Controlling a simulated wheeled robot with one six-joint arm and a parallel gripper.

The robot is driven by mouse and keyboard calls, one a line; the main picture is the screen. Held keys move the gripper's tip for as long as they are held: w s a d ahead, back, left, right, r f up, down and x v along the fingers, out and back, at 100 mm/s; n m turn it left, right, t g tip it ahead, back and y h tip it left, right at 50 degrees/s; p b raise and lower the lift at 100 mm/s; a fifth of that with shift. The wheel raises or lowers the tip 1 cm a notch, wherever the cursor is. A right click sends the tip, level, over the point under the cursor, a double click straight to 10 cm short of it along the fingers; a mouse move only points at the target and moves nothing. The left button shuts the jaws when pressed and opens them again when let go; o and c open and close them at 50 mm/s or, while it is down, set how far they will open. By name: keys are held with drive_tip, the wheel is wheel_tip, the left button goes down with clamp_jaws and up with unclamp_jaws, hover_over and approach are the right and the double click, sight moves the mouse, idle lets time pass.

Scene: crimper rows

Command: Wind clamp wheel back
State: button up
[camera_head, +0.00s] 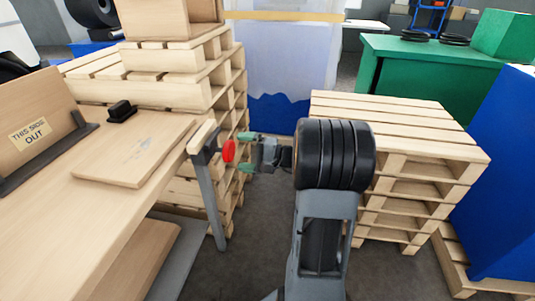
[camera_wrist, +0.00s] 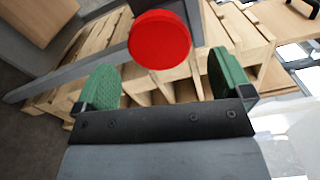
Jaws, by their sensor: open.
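The red clamp wheel (camera_head: 228,151) sits at the right end of the wooden workbench, beside a dark bracket (camera_head: 205,143) at the bench edge. In the wrist view the wheel (camera_wrist: 160,39) shows as a round red face, beyond and between my fingertips. My gripper (camera_head: 246,153) is open, with its green pads apart, just to the right of the wheel. The pads also show in the wrist view (camera_wrist: 165,80), one on each side and short of the wheel. Nothing is between them. The wheel's shaft is hidden.
The bench (camera_head: 75,215) holds a flat board (camera_head: 135,150) and an upright panel labelled "THIS SIDE OUT" (camera_head: 28,134). A pallet stack (camera_head: 220,75) stands close behind the wheel. Another pallet stack (camera_head: 400,125) stands right of my arm. A green cabinet (camera_head: 430,70) is farther back.

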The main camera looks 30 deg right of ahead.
drive_tip(key=v, duration=0.8)
drive_tip(key=shift+s+d+p, duration=0.25)
drive_tip(key=shift+p, duration=0.15)
